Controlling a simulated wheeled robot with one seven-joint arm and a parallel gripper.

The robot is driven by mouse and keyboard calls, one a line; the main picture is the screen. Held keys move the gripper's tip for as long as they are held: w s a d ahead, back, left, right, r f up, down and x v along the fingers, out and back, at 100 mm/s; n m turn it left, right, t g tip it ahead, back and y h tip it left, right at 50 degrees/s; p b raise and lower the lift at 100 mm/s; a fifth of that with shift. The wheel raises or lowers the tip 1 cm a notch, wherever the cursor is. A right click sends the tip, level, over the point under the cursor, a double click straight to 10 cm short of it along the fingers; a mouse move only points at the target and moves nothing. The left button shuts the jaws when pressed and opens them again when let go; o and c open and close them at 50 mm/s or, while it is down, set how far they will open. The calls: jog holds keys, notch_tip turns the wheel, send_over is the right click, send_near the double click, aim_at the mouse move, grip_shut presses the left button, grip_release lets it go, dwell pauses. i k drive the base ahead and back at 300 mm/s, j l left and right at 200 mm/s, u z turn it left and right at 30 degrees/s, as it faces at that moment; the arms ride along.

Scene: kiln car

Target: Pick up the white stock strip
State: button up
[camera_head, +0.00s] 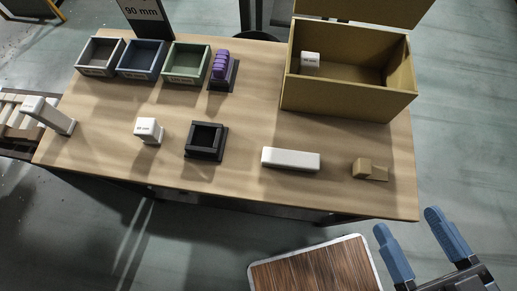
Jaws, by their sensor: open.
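The white stock strip (291,159) is most likely the long white bar lying flat near the front edge of the wooden table (250,115), right of centre. Another long white piece (47,114) leans or lies tilted at the table's left edge. My gripper (422,240) is at the lower right, beyond the table's front edge. Its two blue fingers are spread apart with nothing between them. It is well away from the white bar and touches nothing that I can see.
A small tan block (369,169) lies right of the bar, and a black square holder (206,141) and white block (149,131) lie left. A large open cardboard box (345,103) stands behind. Grey, blue and green bins line the back left. A wood-topped surface (315,270) is in front.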

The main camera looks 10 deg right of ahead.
aim_at(282, 158)
jog(key=u, duration=0.25)
jog(key=j+z, duration=0.1)
jog(key=z, duration=0.3)
jog(key=j+z, duration=0.45)
jog(key=k+j+z, duration=0.15)
jog(key=j+z, duration=0.35)
jog(key=j, duration=0.15)
jog(key=k+j, duration=0.15)
jog(key=j, duration=0.25)
jog(key=k+j+z, duration=0.1)
jog(key=j, duration=0.3)
jog(key=k+j, duration=0.15)
jog(key=j, duration=0.25)
jog(key=k+j+z, duration=0.1)
jog(key=j, duration=0.25)
jog(key=k+j, duration=0.25)
jog(key=j, duration=0.15)
jog(key=k+j+z, duration=0.1)
jog(key=j, duration=0.6)
jog(key=i, duration=0.35)
